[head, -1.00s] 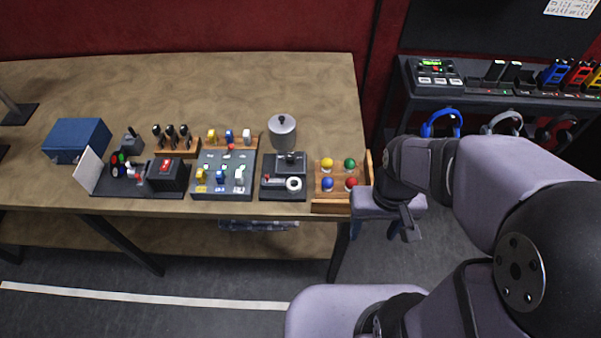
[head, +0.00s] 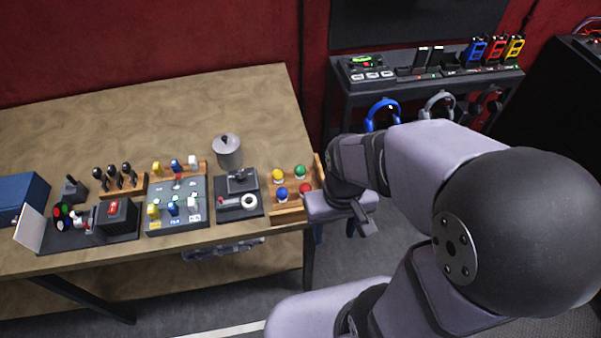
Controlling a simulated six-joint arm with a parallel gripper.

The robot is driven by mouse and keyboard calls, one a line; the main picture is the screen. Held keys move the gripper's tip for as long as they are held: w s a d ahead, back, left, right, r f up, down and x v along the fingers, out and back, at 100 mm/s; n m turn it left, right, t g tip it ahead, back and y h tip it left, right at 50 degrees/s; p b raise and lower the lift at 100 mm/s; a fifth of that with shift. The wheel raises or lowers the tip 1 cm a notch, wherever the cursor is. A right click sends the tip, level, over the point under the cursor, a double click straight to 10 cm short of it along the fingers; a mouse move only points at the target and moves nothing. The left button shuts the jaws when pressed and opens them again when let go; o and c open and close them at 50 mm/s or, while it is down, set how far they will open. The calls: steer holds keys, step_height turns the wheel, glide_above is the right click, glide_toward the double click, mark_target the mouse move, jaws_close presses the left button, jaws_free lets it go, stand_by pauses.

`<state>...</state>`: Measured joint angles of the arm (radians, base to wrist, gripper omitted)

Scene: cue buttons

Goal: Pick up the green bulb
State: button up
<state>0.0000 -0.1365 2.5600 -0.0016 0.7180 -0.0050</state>
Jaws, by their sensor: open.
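The green bulb (head: 300,171) sits at the back right of a small wooden tray (head: 288,217) at the right end of the table. A yellow bulb (head: 278,175) is to its left, a blue bulb (head: 282,194) at the front left, and a red bulb (head: 305,189) in front of it. My gripper (head: 364,226) is open and empty, to the right of the tray and apart from the green bulb. Its fingers are small and dark in this view, partly hidden by my wrist.
Left of the tray stand a black device with a grey cylinder (head: 227,151), a grey panel of coloured switches (head: 177,222), a red-switch box (head: 114,214) and a blue box (head: 22,195). A dark shelf (head: 345,97) with headphones is behind my arm. The table's back is clear.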

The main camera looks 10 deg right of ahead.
steer(key=m+t+h+b, duration=0.2)
steer(key=t+h+b, duration=0.15)
steer(key=b, duration=0.25)
glide_toward(299, 170)
steer(key=d+f, duration=0.1)
steer(key=f, duration=0.1)
steer(key=shift+w+t+y+p+x, duration=0.15)
steer(key=shift+p+x, duration=0.1)
steer(key=shift+x, duration=0.5)
steer(key=shift+w+t+y+p+x, duration=0.1)
steer(key=shift+p+x, duration=0.15)
steer(key=shift+x, duration=0.45)
steer(key=shift+p+x, duration=0.7)
steer(key=shift+x, duration=1.45)
steer(key=shift+c, duration=0.7)
steer(key=c, duration=1)
